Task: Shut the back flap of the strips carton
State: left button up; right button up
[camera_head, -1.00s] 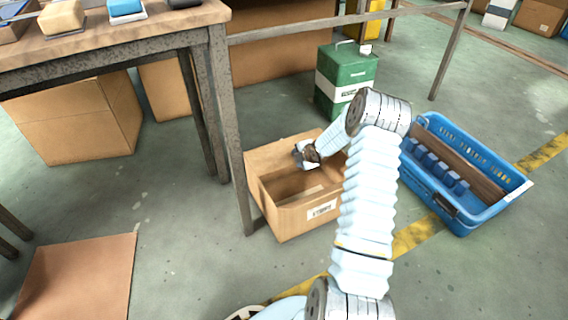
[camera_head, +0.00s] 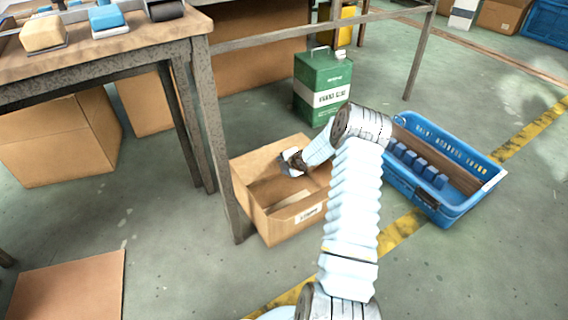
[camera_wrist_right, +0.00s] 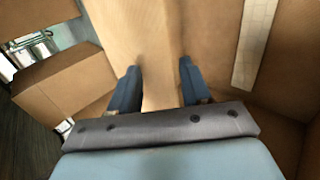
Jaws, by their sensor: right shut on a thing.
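The strips carton (camera_head: 281,231) is an open brown cardboard box on the floor, with a white label on its front; the lettering is hard to read. Its back flap (camera_head: 256,160) stands at the far side, not lying over the opening. My right arm reaches over the carton's right side and partly hides it. My right gripper (camera_head: 293,162) is at the back flap. In the right wrist view, a tan cardboard panel (camera_wrist_right: 150,60), seemingly this flap, passes between the two dark blue fingers of the gripper (camera_wrist_right: 158,88). My left gripper is not in view.
A table leg (camera_head: 218,150) stands close to the carton's left side. A blue crate (camera_head: 455,205) with blue blocks and a brown panel lies to the right. The floor in front is clear, with a flat brown sheet (camera_head: 68,285) at left.

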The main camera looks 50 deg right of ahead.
jog(key=shift+s+a+f, duration=0.2)
jog(key=shift+s+f, duration=0.2)
jog(key=shift+f, duration=0.25)
jog(key=w+r+p+v, duration=0.1)
jog(key=p+v, duration=0.2)
jog(key=v, duration=1.1)
jog(key=shift+d, duration=0.2)
jog(key=shift+r, duration=0.1)
